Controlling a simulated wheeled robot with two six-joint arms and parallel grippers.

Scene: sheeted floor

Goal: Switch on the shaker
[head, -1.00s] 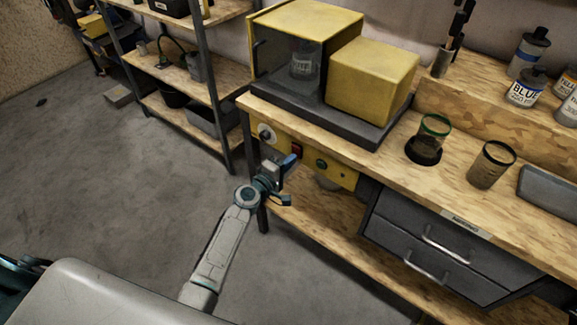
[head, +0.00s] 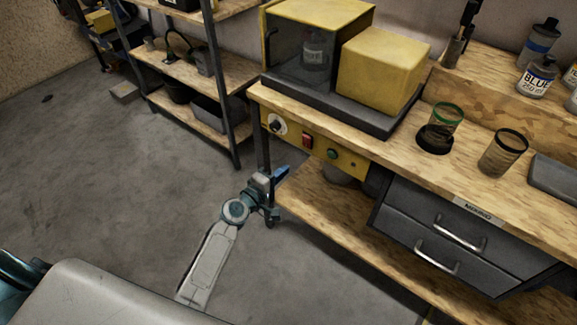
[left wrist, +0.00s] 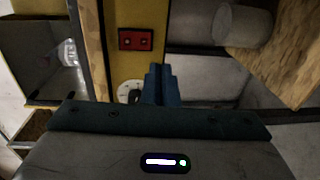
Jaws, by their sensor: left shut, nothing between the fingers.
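The shaker (head: 310,75) is a yellow cabinet with a dark window and a bottle (head: 314,47) behind it, standing on the bench. A yellow control panel (head: 350,164) on the bench's front edge carries a dial (head: 278,125), a red switch (head: 308,141) and a green button (head: 332,154). My left gripper (head: 284,174) is shut and empty, in front of and below the panel, apart from it. In the left wrist view the red switch (left wrist: 136,39) lies beyond the fingertips (left wrist: 160,70), and they partly overlap the dial (left wrist: 130,92). The switch's position is too small to tell. My right gripper is out of view.
A yellow box (head: 385,68) adjoins the shaker. Cups (head: 503,152), a tray (head: 555,175) and paint bottles (head: 537,75) stand on the bench (head: 400,147). Grey drawers (head: 445,235) hang below it. A shelf rack (head: 224,85) stands behind left.

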